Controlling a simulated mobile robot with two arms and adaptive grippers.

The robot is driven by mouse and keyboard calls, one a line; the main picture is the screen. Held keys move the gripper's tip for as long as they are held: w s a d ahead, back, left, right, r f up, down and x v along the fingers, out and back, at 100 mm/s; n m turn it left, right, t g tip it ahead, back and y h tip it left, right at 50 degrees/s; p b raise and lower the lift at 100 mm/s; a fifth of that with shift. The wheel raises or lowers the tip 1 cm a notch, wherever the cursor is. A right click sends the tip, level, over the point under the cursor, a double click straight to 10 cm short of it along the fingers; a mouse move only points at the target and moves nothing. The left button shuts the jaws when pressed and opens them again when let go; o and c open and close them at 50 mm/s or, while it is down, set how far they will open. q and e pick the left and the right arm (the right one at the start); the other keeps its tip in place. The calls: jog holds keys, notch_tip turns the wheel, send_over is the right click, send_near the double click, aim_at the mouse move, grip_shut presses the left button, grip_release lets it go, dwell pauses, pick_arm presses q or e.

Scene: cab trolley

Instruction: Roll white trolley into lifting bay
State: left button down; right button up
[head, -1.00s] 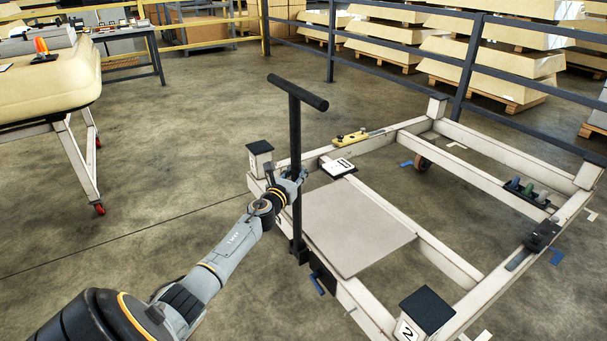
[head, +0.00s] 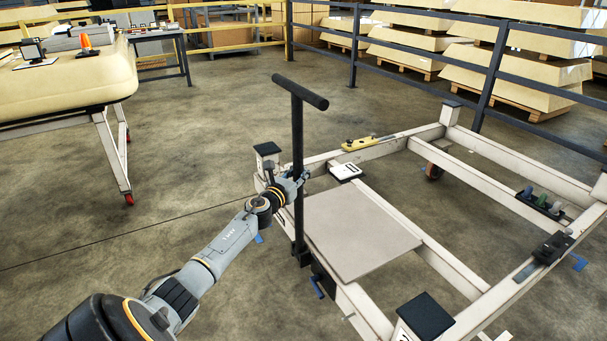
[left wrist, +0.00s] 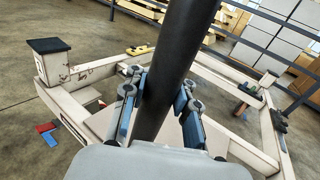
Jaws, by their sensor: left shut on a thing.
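The white trolley (head: 376,318) is a low rectangular frame with black-capped corner posts and a grey panel (head: 360,232). A black T-shaped handle (head: 298,130) rises from its near left side. My left gripper (head: 299,185) is shut around the handle's upright, below the crossbar. In the left wrist view the fingers (left wrist: 160,108) sit on both sides of the dark upright (left wrist: 168,65). The trolley's frame (left wrist: 70,125) shows behind it. The near corner of the trolley is cut off in the head view. My right gripper is out of view. I cannot make out the lifting bay.
A cream, rounded body (head: 70,82) on a white stand with red casters is at the left. A dark railing (head: 420,38) runs behind the trolley, with stacked cream panels (head: 505,75) beyond. Open concrete floor (head: 190,150) lies between stand and trolley.

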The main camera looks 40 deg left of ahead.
pick_arm(q)
jog(key=shift+s+a, duration=0.55)
jog(key=shift+s, duration=0.3)
jog(key=c, duration=1.4)
grip_release()
jog(key=shift+w+d, duration=0.15)
jog(key=shift+d, duration=0.05)
jog(key=o, duration=0.4)
jog(key=shift+w+d, duration=0.35)
jog(key=shift+w, duration=0.05)
jog(key=shift+o, duration=0.2)
jog(key=shift+s+a, duration=0.2)
jog(key=shift+a, duration=0.05)
jog(key=shift+s, duration=0.55)
jog(key=v, duration=1)
jog(key=shift+s+d, duration=0.3)
jog(key=shift+d, duration=0.05)
